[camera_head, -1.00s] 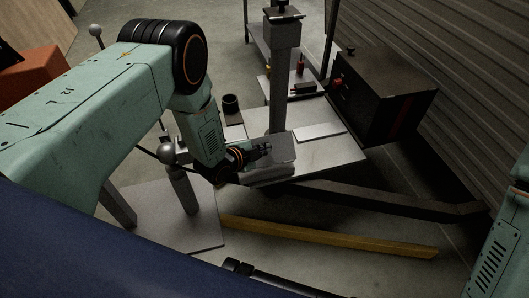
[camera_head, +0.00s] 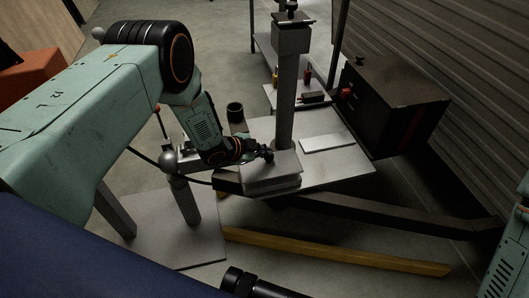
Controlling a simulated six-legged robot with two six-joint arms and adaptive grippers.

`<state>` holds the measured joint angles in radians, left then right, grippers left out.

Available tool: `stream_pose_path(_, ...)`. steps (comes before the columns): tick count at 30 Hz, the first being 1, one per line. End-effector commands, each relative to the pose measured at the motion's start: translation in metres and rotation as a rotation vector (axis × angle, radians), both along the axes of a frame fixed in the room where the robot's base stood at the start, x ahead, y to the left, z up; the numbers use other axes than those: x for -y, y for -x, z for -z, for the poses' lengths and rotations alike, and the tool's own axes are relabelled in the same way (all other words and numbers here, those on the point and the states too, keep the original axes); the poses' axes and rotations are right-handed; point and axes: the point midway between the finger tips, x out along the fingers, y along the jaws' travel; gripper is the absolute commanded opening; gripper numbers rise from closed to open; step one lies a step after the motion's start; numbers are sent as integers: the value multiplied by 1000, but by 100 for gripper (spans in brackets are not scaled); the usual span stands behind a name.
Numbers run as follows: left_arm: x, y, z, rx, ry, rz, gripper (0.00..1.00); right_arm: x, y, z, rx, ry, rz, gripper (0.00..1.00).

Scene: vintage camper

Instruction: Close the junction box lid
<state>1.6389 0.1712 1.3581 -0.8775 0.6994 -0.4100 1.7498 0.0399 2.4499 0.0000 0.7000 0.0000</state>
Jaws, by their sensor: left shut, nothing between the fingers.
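The grey junction box (camera_head: 268,187) sits at the foot of the upright post, on the light metal plate. Its flat grey lid (camera_head: 274,168) lies over it and looks level or nearly so; a thin dark line runs below its front edge. I cannot tell whether it is fully seated. My left gripper (camera_head: 266,154) is shut and empty, with its dark fingertips at the lid's back left edge, close to the post. I cannot tell whether they touch the lid. My right gripper is out of view.
The grey post (camera_head: 287,92) rises right behind the box. A black cup (camera_head: 235,112) stands behind the gripper, and a pale flat slab (camera_head: 328,143) lies to the right. A large dark box (camera_head: 392,100) is farther right. A yellow beam (camera_head: 335,251) runs in front.

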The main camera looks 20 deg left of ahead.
Motion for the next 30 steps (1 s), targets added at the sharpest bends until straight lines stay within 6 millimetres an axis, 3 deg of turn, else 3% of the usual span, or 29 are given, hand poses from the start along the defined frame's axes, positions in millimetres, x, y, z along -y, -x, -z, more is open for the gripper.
stream_pose_path(23,-1,-1,5,-1,0,-1,0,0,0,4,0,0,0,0)
stream_pose_path(30,2,-3,-10,1,0,-1,0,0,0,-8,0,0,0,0)
